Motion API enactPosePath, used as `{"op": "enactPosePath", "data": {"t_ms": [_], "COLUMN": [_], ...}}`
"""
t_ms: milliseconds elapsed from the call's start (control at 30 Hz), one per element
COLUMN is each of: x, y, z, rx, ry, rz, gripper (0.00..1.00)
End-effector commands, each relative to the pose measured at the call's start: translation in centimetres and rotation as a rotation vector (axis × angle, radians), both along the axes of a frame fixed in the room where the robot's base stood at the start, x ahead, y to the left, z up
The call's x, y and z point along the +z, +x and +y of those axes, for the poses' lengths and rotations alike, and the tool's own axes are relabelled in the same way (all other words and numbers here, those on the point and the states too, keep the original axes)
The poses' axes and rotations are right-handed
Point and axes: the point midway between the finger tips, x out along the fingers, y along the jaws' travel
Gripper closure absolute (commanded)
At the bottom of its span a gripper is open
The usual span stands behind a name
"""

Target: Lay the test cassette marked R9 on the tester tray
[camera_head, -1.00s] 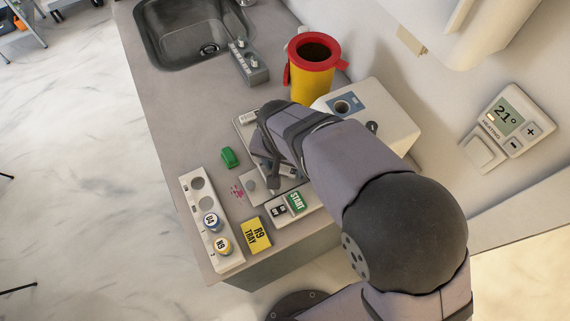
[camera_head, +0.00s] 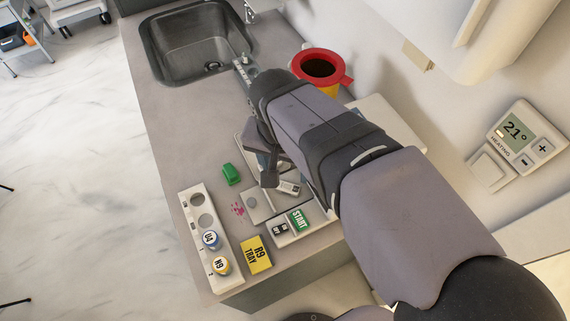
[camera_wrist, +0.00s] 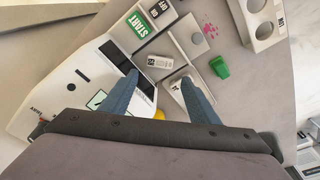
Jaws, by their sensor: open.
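My gripper (camera_wrist: 160,79) is open and points down over a grey compartmented tray (camera_wrist: 185,35). One small white cassette (camera_wrist: 158,62) with a dark mark lies just beyond the fingertips; its lettering is too small to read surely. It also shows in the head view (camera_head: 289,187), beside my gripper (camera_head: 268,178). A second white cassette (camera_wrist: 178,82) lies close to the right finger, its marking unreadable. A yellow card (camera_head: 256,254) reading "R9 TRAY" lies at the counter's front. I cannot tell which surface is the tester tray.
A panel with a green START button (camera_head: 299,220) adjoins the grey tray. A green clip-like object (camera_head: 231,174) and a pink stain lie left of it. A white rack (camera_head: 188,205) holds two capped vials. A red-rimmed yellow bin (camera_head: 322,68) and sink (camera_head: 195,45) are behind.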

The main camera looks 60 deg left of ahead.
Motion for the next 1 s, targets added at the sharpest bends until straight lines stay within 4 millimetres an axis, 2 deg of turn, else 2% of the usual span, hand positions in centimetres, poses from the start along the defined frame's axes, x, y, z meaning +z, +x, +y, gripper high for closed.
{"op": "enactPosePath", "data": {"t_ms": [233, 733, 867, 1000], "x": [1.6, 1.7, 3.0, 5.7], "y": [-0.2, -0.2, 1.0, 3.9], "z": [-0.2, -0.2, -0.2, -0.3], "rx": [0.0, 0.0, -0.025, -0.084], "ry": [0.001, -0.001, 0.046, 0.168], "rz": [0.001, 0.001, 0.034, 0.102], "gripper": [0.45, 0.45, 0.45, 0.45]}}
